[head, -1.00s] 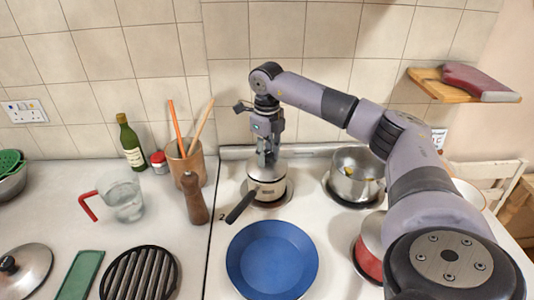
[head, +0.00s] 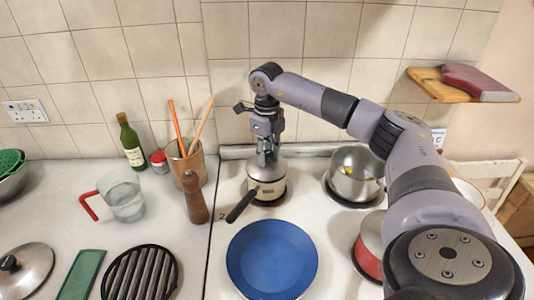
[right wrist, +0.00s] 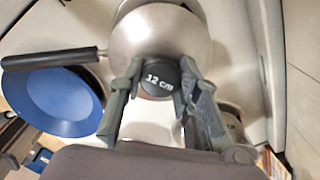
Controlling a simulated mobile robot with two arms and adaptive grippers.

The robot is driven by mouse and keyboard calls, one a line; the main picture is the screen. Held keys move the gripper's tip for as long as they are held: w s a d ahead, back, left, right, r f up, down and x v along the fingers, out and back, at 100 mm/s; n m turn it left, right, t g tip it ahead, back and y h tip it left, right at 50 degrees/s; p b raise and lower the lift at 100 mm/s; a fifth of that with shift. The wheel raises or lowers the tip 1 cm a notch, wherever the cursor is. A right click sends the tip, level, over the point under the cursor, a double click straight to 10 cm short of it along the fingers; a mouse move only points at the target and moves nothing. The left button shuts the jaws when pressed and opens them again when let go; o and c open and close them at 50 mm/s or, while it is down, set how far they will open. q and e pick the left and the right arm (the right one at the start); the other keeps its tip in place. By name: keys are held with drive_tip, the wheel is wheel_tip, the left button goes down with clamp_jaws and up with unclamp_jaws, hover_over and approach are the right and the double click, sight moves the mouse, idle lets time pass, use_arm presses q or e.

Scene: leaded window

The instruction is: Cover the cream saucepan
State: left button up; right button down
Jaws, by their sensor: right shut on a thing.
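The cream saucepan (head: 268,189) stands on a rear left hob plate, its black handle (head: 242,206) pointing toward the front left. A steel lid (head: 266,170) lies over its mouth, level as far as I can see; whether it rests on the rim or hovers just above is unclear. My right gripper (head: 267,156) comes down from above, shut on the lid's black knob (right wrist: 158,80), which reads "12 cm". In the right wrist view the lid (right wrist: 160,38) hides the pan's opening. My left gripper is out of view.
A blue pan (head: 272,259) sits in front, a steel pot (head: 354,178) to the right, and a red pan (head: 368,262) near my right arm. A pepper mill (head: 195,198) and utensil pot (head: 186,160) stand left. Another lid (head: 32,262) lies at the far left.

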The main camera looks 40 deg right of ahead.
drive_tip(key=shift+f, duration=0.5)
idle(0.9)
drive_tip(key=c, duration=1.1)
unclamp_jaws()
drive_tip(key=shift+o, duration=0.3)
drive_tip(key=o, duration=0.5)
drive_tip(key=shift+r, duration=0.1)
drive_tip(key=shift+r+p, duration=2.8)
drive_tip(key=shift+r, duration=0.7)
